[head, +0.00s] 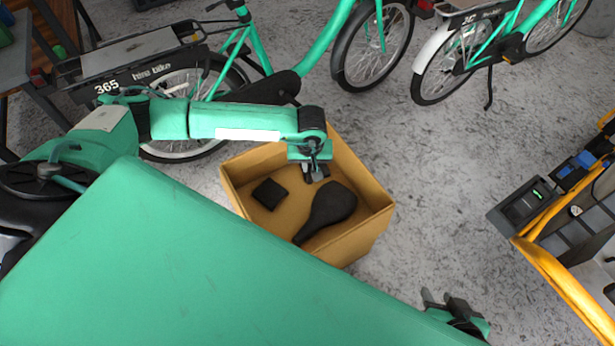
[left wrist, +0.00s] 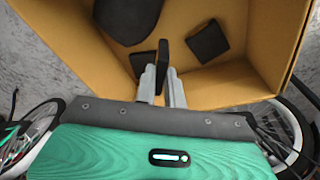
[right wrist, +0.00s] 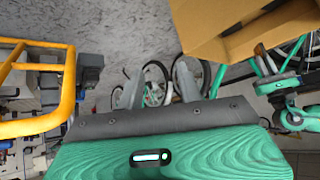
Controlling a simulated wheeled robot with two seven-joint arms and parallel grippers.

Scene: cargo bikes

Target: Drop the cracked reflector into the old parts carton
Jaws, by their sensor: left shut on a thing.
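My left gripper (head: 315,172) is over the inside of the open brown old parts carton (head: 365,238), near its far wall. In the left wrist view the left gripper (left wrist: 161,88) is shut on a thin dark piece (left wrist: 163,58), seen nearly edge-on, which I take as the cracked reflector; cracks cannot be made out. It appears above the carton floor (left wrist: 185,18). A black saddle (head: 330,208) and a flat black block (head: 269,194) lie in the carton. My right gripper (right wrist: 158,88) is open and empty, away from the carton.
A hire bike (head: 255,50) stands behind the carton, another bike (head: 470,45) at the upper right. A yellow-framed cargo box (head: 560,275) with tools is at the right. Grey floor (head: 435,165) is clear between carton and cargo box.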

